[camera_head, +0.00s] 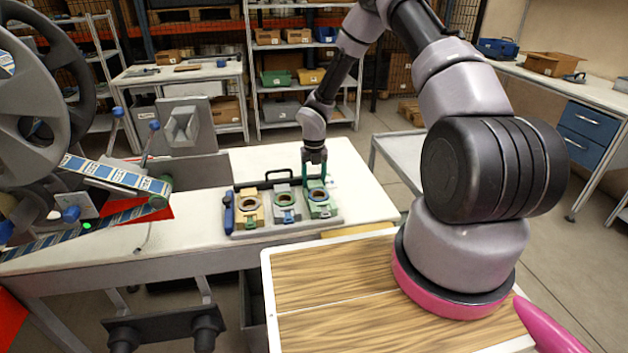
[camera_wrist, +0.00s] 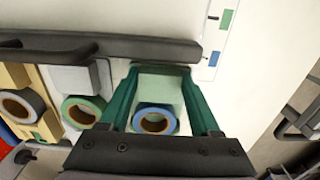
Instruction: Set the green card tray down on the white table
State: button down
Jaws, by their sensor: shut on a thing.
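The green card tray (camera_head: 322,210) is a pale green block with a ring-shaped reel on it, at the right end of a grey carrier in the head view. In the wrist view the green card tray (camera_wrist: 162,88) is between the two teal fingers of my gripper (camera_wrist: 163,103). My gripper (camera_head: 315,180) points down and is shut on it. I cannot tell whether it touches the carrier's base. The white table (camera_head: 365,195) lies under the carrier, with bare surface to the right; its top also shows in the wrist view (camera_wrist: 262,75).
The grey carrier (camera_head: 285,231) has a black handle (camera_wrist: 110,46) and also holds a yellow tray (camera_head: 250,209) and a grey tray (camera_head: 285,206). A blue tool (camera_head: 228,213) is at its left. A marked white sheet (camera_wrist: 212,38) lies behind. A reel machine (camera_head: 60,110) stands left.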

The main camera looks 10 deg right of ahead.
jog(key=shift+f, duration=0.15)
jog(key=shift+c, duration=0.5)
grip_release()
